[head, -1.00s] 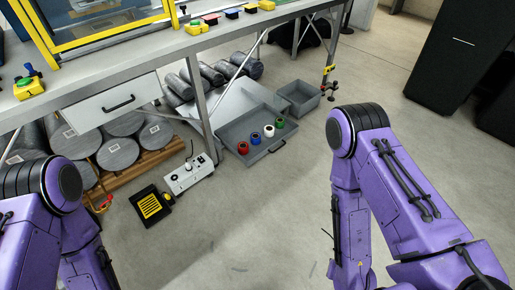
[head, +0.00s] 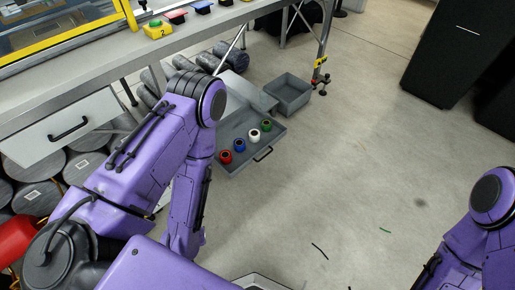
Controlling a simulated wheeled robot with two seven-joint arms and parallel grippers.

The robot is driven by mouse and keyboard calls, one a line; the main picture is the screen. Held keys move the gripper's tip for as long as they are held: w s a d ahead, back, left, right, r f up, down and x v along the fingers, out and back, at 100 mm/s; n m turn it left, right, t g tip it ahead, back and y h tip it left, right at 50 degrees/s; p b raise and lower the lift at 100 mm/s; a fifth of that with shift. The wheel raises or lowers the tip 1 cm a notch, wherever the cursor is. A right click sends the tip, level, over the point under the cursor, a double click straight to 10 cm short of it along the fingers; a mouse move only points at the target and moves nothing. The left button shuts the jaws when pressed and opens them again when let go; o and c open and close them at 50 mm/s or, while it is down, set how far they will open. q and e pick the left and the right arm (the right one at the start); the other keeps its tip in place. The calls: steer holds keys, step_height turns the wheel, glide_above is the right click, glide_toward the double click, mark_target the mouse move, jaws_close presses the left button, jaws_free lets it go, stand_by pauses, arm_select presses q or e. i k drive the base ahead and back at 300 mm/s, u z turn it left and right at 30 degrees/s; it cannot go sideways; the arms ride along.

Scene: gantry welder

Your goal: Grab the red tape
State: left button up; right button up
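The red tape (head: 225,157) is a small roll at the near left end of a row of rolls in a shallow grey tray (head: 243,164) on the floor. Beside it in the row are a blue roll (head: 239,145), a white roll (head: 253,135) and a green roll (head: 266,126). My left arm reaches in from the left and ends just left of the tray, with its lower part hanging down beside it. My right arm is at the lower right, away from the tray. Neither gripper's fingers show in the head view.
A grey bin (head: 288,96) stands behind the tray, near a leg of the workbench (head: 165,52). A drawer (head: 62,130) and stacked metal cylinders (head: 35,197) are at the left. Black cabinets (head: 440,60) stand at the upper right. The floor (head: 345,170) right of the tray is open.

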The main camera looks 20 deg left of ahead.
mark_target(225, 157)
steer(key=z, duration=0.2)
steer(key=i, duration=0.9)
steer(key=u, duration=0.45)
steer(key=i, duration=0.7)
steer(key=u, duration=1)
steer(key=i, duration=0.4)
steer(key=u, duration=0.5)
